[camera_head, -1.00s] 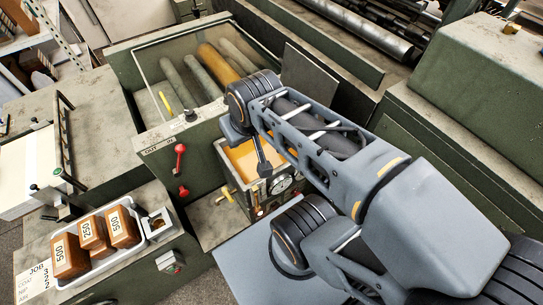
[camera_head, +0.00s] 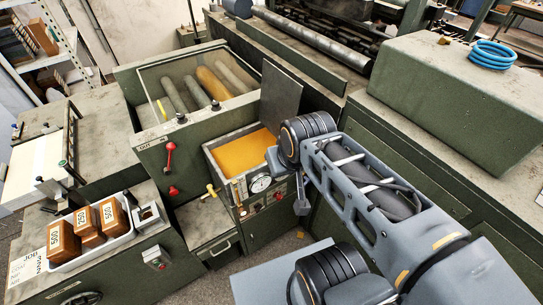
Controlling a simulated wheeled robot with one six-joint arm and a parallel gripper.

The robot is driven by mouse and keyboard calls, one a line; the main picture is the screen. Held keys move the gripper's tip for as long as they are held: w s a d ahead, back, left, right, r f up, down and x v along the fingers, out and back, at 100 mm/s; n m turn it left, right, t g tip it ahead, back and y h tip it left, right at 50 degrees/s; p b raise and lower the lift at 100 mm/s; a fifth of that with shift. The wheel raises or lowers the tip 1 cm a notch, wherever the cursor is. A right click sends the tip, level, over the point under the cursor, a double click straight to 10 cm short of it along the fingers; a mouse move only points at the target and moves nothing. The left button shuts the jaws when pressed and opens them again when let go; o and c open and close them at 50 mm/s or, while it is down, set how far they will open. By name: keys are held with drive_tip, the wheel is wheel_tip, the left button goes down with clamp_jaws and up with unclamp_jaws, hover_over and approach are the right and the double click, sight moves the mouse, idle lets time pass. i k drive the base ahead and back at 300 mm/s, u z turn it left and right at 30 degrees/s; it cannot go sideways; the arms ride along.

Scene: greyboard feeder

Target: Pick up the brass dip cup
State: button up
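I cannot make out the brass dip cup for certain. A small grey holder (camera_head: 148,216) at the lower left, right of the weight tray, has something small and brownish in it, too small to name. My gripper (camera_head: 302,205) hangs down from my arm's wrist, to the right of the glue tank with its round gauge (camera_head: 261,184). It is well away from the small holder. It is small and dark here, and I cannot tell if its fingers are open or shut.
The open tank (camera_head: 207,150) holds an orange-yellow surface. A yellow tap handle (camera_head: 210,190) sticks out at its left. A white tray (camera_head: 73,262) holds several brown weights marked 500 and 250. A red-knobbed lever (camera_head: 169,147) stands on the green machine. A blue coil (camera_head: 492,54) lies at upper right.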

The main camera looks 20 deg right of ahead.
sight(147, 215)
drive_tip(key=z, duration=0.1)
drive_tip(key=i, duration=0.5)
drive_tip(key=u, duration=1.15)
